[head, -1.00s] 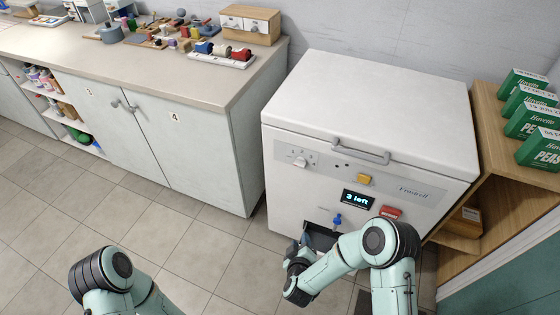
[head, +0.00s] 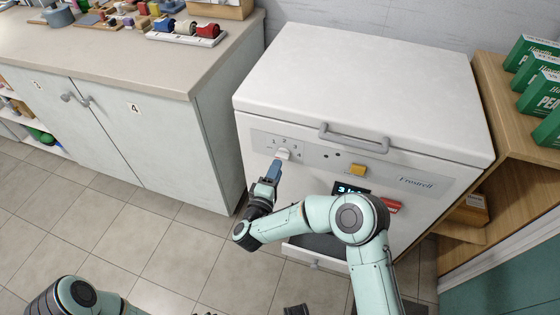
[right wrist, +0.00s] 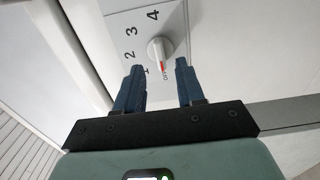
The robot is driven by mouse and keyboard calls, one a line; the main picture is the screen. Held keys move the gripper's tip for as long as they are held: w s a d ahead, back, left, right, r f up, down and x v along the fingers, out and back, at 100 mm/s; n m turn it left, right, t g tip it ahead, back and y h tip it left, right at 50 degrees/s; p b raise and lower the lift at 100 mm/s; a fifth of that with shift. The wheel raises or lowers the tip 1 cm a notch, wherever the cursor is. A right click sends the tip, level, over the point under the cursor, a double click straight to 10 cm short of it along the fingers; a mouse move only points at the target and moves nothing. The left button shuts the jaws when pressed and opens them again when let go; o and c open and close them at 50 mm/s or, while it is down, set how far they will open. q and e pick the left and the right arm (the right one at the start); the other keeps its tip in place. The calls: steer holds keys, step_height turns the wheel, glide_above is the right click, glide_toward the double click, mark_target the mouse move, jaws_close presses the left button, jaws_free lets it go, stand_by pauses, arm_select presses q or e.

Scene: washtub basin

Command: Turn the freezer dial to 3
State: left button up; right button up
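The freezer dial (head: 283,153) is a white round knob on the grey panel at the upper left of the white freezer's (head: 360,80) front. In the right wrist view the dial (right wrist: 159,50) has a red mark that points at OFF, with 1 to 4 printed around it. My right gripper (head: 274,170) is just in front of the dial. In the right wrist view my right gripper (right wrist: 158,72) is open and empty, with its blue fingers apart to either side below the dial; contact is not visible. My left arm shows at the bottom left, its gripper out of view.
The freezer lid handle (head: 353,138), a yellow button (head: 357,169) and a red switch (head: 392,206) are near the dial. My right arm partly covers the display (head: 350,190). A counter (head: 150,65) stands left, a wooden shelf (head: 520,130) right.

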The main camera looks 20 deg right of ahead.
mark_target(281, 158)
steer(key=b+x, duration=0.1)
steer(key=x, duration=0.4)
arm_select(q)
steer(key=shift+a+f, duration=0.2)
steer(key=shift+f, duration=0.25)
steer(key=shift+a+f, duration=0.2)
steer(key=shift+f, duration=0.25)
arm_select(e)
jaws_close()
